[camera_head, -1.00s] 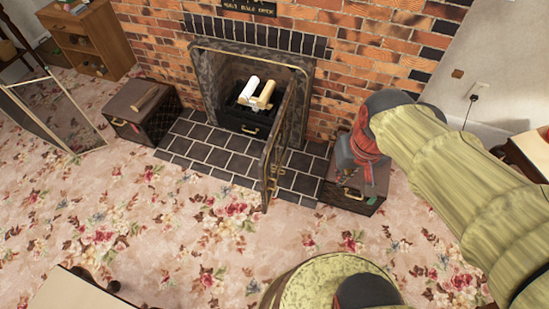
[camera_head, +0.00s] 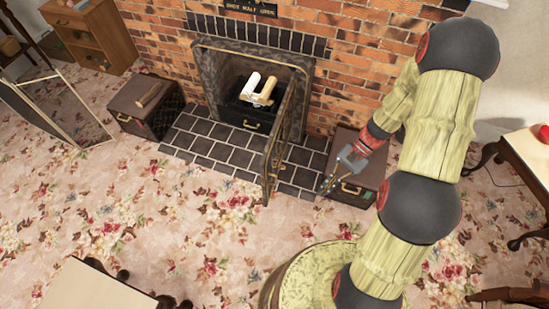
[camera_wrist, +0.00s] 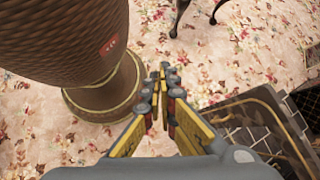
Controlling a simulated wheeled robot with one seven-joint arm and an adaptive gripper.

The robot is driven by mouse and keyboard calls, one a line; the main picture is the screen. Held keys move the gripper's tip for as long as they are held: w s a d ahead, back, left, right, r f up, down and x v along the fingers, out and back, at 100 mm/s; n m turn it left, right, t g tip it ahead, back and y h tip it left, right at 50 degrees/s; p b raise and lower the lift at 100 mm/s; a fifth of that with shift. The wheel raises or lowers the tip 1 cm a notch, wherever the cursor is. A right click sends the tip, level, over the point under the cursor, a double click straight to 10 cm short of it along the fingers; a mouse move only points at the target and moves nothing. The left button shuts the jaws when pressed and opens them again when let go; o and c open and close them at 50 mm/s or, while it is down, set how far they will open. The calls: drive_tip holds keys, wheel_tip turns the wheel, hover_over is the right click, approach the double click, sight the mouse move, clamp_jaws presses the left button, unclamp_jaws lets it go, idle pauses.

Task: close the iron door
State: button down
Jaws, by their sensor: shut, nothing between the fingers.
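The iron door (camera_head: 278,140) stands open on the right side of the fireplace opening (camera_head: 222,75). It juts out over the dark tiled hearth towards the front. In the wrist view a dark panel with a brass-coloured edge, which looks like the door (camera_wrist: 262,102), is at the lower right. My gripper (camera_head: 326,187) is to the right of the door's free edge, apart from it, in front of the right-hand box. In the wrist view my gripper (camera_wrist: 164,72) has its fingers together with nothing between them, pointing over the carpet.
A dark box (camera_head: 352,184) stands right of the hearth, close behind my gripper. Another box (camera_head: 145,105) stands on the left. White and tan logs (camera_head: 260,88) sit on a black grate inside the fireplace. Flowered carpet (camera_head: 130,210) lies clear in front of the hearth (camera_head: 215,146).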

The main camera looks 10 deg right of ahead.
drive_tip(key=w+a+f+m+t+y+p, duration=0.25)
drive_tip(key=f+m+y, duration=0.35)
drive_tip(key=f, duration=0.4)
drive_tip(key=m+t+y, duration=0.2)
drive_tip(key=m+t, duration=0.5)
drive_tip(key=t, duration=0.3)
approach(267, 159)
drive_tip(key=b+x, duration=0.1)
drive_tip(key=x, duration=0.6)
drive_tip(key=shift+w, duration=0.1)
